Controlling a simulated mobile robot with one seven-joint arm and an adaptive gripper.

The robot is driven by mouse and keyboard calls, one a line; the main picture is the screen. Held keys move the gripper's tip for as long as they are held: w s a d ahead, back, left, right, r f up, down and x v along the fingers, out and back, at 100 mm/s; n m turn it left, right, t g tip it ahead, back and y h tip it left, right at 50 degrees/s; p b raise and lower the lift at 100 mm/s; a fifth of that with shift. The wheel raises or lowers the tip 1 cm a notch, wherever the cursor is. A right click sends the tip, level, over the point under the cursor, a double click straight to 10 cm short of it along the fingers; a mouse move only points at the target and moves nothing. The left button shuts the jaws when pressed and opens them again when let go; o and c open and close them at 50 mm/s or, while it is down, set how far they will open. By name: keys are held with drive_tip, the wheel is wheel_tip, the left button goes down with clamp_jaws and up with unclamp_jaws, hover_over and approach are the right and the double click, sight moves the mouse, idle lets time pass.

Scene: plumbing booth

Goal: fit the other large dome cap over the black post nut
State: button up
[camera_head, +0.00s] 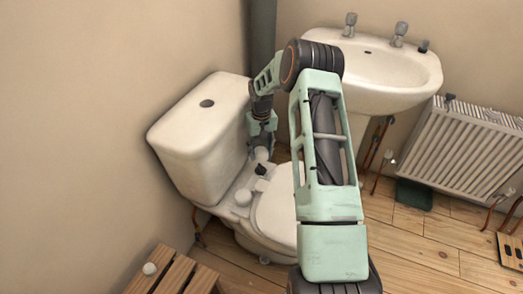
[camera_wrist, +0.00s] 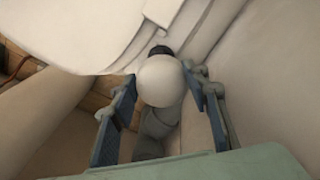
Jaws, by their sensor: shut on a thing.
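My gripper (camera_head: 263,141) is shut on a white large dome cap (camera_head: 262,154) behind the toilet lid. In the wrist view the dome cap (camera_wrist: 165,80) sits between the two fingertips of the gripper (camera_wrist: 163,84). The black post nut (camera_head: 261,169) shows just below the cap in the head view. In the wrist view the black nut (camera_wrist: 160,50) is partly hidden behind the cap. I cannot tell whether cap and nut touch. Another white dome cap (camera_head: 243,197) sits on the toilet's rear ledge, to the left of the nut.
The cistern (camera_head: 195,130) stands close to the left of my gripper. The closed toilet lid (camera_head: 275,215) lies in front, partly hidden by my arm. A small white cap (camera_head: 150,268) is on the slatted wooden stool (camera_head: 172,272). A basin (camera_head: 385,75) and radiator (camera_head: 465,150) are to the right.

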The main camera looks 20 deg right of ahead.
sight(261, 167)
drive_tip(key=shift+f+b, duration=2.35)
drive_tip(key=shift+f, duration=1.7)
drive_tip(key=shift+s+f, duration=0.1)
drive_tip(key=shift+f, duration=0.25)
drive_tip(key=shift+c, duration=1.1)
drive_tip(key=o, duration=0.9)
drive_tip(key=shift+f, duration=0.1)
drive_tip(key=shift+o, duration=1.2)
drive_tip(key=shift+r, duration=0.4)
wheel_tip(261, 167, up, 7)
drive_tip(key=shift+f, duration=0.1)
